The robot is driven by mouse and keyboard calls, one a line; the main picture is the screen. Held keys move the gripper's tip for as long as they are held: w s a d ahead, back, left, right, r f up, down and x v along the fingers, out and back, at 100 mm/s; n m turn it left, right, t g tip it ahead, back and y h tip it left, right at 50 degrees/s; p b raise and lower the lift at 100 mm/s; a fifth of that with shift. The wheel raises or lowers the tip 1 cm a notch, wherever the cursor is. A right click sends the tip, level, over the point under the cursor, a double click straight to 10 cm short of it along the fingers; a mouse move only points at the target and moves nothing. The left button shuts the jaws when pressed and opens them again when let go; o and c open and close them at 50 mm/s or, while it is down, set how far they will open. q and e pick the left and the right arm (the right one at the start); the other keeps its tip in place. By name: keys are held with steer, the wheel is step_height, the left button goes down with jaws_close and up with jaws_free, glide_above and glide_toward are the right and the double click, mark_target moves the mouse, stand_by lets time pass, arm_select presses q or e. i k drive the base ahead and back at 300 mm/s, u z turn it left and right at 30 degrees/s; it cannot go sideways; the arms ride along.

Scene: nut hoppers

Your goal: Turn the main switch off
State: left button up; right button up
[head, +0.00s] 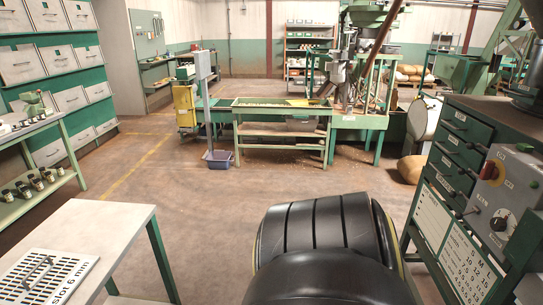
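A grey control box (513,180) is mounted at the right edge, on the side of a green drawer cabinet (462,140). On its face are a round red knob or button (489,171) in the upper part and a black rotary knob (499,222) lower down on a pale dial. The lettering is too small to read, so I cannot tell which one is the main switch or its position. Neither of my grippers is in view.
A large black ribbed shape fills the bottom middle and hides the floor there. A pale-topped table (120,225) with a slotted metal plate (45,277) stands at the lower left. A green workbench (282,106) stands farther back. The floor between is mostly clear.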

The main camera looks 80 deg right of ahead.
mark_target(489, 171)
steer(key=z, duration=4.2)
